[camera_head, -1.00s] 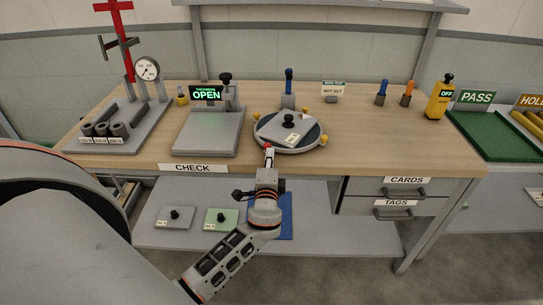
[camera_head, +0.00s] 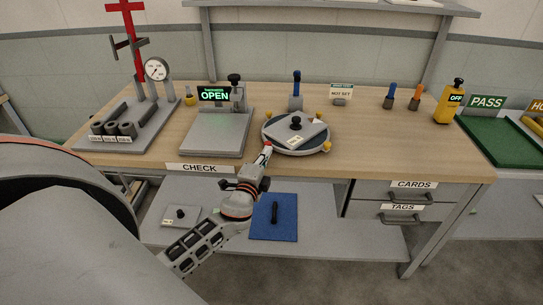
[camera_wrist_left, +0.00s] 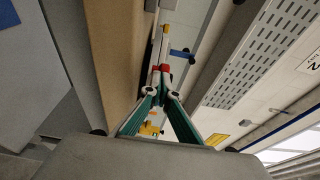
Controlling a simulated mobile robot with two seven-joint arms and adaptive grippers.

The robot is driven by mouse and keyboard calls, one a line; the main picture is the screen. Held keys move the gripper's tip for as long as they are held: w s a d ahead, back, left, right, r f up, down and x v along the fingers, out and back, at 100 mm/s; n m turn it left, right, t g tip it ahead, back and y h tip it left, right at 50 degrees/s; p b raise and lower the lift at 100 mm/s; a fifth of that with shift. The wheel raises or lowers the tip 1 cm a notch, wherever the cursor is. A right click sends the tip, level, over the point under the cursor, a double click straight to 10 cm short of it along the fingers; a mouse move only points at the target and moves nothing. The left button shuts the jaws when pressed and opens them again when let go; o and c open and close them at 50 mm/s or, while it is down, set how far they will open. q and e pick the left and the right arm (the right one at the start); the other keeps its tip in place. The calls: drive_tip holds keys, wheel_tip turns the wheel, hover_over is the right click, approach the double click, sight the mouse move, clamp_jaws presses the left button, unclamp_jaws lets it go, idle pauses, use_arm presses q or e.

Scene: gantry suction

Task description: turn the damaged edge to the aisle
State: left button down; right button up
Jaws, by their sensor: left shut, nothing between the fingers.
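The grey plate (camera_head: 312,131) lies on the round turntable (camera_head: 276,144) on the bench, with a black knob (camera_head: 296,122) on top and a pale label (camera_head: 295,141) at its front left. A small orange-red mark (camera_head: 316,121) shows at its far right; I cannot tell if this is the damage. Yellow knobs (camera_head: 326,146) stand around the turntable rim. My left gripper (camera_head: 267,147) is shut and empty at the front left of the turntable; contact with the rim is unclear. My right gripper is out of view.
Left of the turntable is the check stand (camera_head: 211,137) with a lit OPEN sign. A blue-handled post (camera_head: 296,95) stands just behind the turntable. The yellow OFF unit (camera_head: 450,102) is far right. A blue mat (camera_head: 286,228) lies on the lower shelf.

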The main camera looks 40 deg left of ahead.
sight(258, 155)
use_arm(q)
drive_tip(key=shift+w+a+m+h, duration=0.1)
drive_tip(key=shift+a+m+h, duration=0.6)
drive_tip(key=shift+a+h, duration=0.4)
drive_tip(key=shift+w+a+b, duration=0.25)
drive_tip(key=shift+a+b, duration=0.2)
drive_tip(key=shift+a, duration=0.6)
